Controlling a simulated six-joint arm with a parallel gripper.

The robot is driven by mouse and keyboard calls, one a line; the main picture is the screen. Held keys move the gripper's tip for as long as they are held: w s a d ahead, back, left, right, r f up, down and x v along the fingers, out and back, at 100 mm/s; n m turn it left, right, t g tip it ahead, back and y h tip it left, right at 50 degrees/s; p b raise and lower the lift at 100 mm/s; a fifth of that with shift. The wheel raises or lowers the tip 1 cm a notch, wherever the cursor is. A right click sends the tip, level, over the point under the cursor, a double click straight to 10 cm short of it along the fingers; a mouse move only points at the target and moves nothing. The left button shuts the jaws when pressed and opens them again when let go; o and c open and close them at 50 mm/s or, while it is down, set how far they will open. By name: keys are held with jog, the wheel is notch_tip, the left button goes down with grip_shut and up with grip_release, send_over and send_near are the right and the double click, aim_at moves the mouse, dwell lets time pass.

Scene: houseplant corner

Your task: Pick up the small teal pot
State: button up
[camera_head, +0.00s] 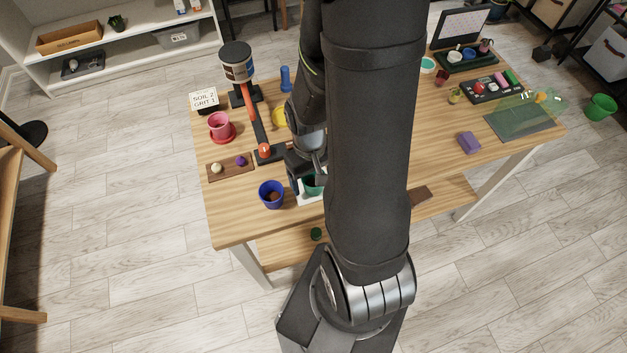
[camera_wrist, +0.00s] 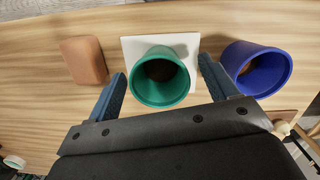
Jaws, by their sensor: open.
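The small teal pot (camera_wrist: 161,80) stands on a white square tile (camera_wrist: 130,46) on the wooden table, with dark contents inside. In the head view the teal pot (camera_head: 311,186) is partly hidden behind my arm. My gripper (camera_wrist: 163,84) is open, with one blue-padded finger on each side of the pot in the wrist view. Gaps show between the fingers and the pot's rim, and I cannot tell how far down the fingers reach. In the head view my gripper (camera_head: 305,176) is just above or around the pot, partly hidden.
A blue pot (camera_wrist: 255,69) stands close to the right finger in the wrist view. A brown block (camera_wrist: 84,60) lies on the left.

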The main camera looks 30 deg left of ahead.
jog(key=shift+d+f, duration=0.1)
jog(key=shift+f, duration=0.75)
jog(key=shift+c, duration=0.5)
jog(key=c, duration=1)
jog(key=shift+o, duration=0.2)
jog(key=shift+r, duration=0.1)
